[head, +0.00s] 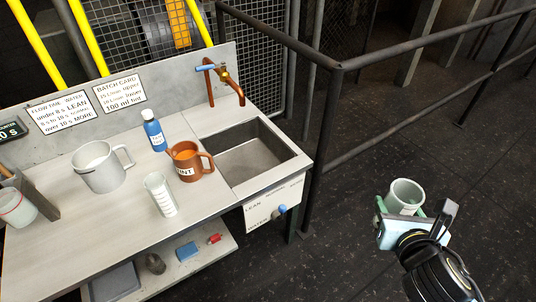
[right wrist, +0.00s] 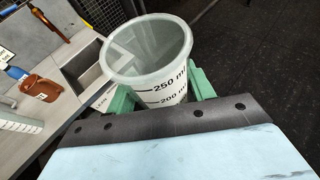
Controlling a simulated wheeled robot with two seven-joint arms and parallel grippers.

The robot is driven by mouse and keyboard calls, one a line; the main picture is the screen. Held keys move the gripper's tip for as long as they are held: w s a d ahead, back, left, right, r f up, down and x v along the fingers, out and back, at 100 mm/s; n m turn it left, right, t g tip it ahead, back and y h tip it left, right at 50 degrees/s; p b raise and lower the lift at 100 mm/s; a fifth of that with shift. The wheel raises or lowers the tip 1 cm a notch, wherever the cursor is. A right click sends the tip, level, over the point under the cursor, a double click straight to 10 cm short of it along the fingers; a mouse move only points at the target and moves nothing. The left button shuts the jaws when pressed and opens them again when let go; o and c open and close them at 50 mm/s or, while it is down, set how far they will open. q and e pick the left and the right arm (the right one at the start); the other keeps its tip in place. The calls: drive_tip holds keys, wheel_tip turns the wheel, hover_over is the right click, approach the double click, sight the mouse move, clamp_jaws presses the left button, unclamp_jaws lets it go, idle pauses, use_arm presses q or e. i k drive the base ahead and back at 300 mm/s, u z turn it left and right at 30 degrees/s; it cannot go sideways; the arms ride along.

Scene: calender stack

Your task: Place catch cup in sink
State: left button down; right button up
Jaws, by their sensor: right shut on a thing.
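The catch cup (head: 406,194) is a pale, open-topped cup. In the right wrist view the cup (right wrist: 150,62) shows 250 ml and 200 ml marks, and its upper inside looks empty. My right gripper (head: 402,209) is shut on the cup, with green fingers (right wrist: 162,93) on either side of it. They hold it mouth up, out over the dark floor to the right of the bench. The sink (head: 252,163) is a grey basin at the bench's right end, left of the cup; the visible basin is empty. My left gripper is not in view.
A copper tap (head: 228,88) stands behind the sink. An orange-brown mug (head: 187,163), a blue bottle (head: 154,132), a clear graduated cylinder (head: 160,195) and a grey pitcher (head: 100,167) stand left of it. A dark railing (head: 335,66) runs behind and right of the bench.

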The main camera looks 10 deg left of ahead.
sight(247, 156)
drive_tip(key=u, duration=0.95)
drive_tip(key=i, duration=0.9)
drive_tip(key=u, duration=0.65)
